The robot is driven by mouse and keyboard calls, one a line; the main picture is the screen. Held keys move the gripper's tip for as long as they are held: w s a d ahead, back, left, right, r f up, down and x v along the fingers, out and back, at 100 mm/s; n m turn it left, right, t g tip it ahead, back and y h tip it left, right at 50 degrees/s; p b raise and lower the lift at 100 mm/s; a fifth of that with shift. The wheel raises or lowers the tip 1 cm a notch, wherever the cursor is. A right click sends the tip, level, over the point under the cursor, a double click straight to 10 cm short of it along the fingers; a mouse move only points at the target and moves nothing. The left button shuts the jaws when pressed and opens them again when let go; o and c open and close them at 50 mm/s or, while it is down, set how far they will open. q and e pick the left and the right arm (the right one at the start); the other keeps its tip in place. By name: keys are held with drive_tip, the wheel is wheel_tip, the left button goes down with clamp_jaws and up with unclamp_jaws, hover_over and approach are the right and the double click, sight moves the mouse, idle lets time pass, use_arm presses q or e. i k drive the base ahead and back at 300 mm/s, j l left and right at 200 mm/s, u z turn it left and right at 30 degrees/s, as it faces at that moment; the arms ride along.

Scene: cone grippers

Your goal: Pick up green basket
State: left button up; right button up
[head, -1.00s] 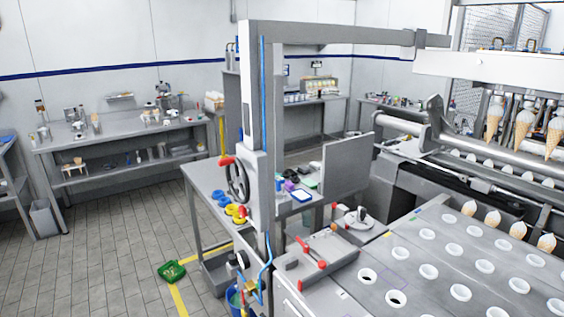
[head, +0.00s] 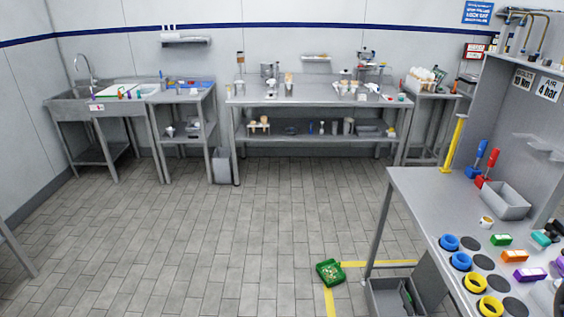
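The green basket (head: 330,272) sits on the tiled floor in the lower middle of the head view. It lies at the corner of a yellow floor line, just left of the metal workbench on the right. It looks shallow and slightly turned, and small items seem to lie in it, too small to make out. Neither of my grippers shows in this view.
A metal workbench (head: 420,195) stands close on the right, with a grey bin (head: 382,296) under it. A long steel table (head: 310,101) and a sink (head: 80,104) line the back wall. The floor (head: 200,230) left of the basket is clear.

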sight(331, 274)
drive_tip(key=i+j, duration=0.1)
drive_tip(key=i, duration=0.85)
drive_tip(key=i+j+z, duration=0.15)
drive_tip(key=i, duration=0.8)
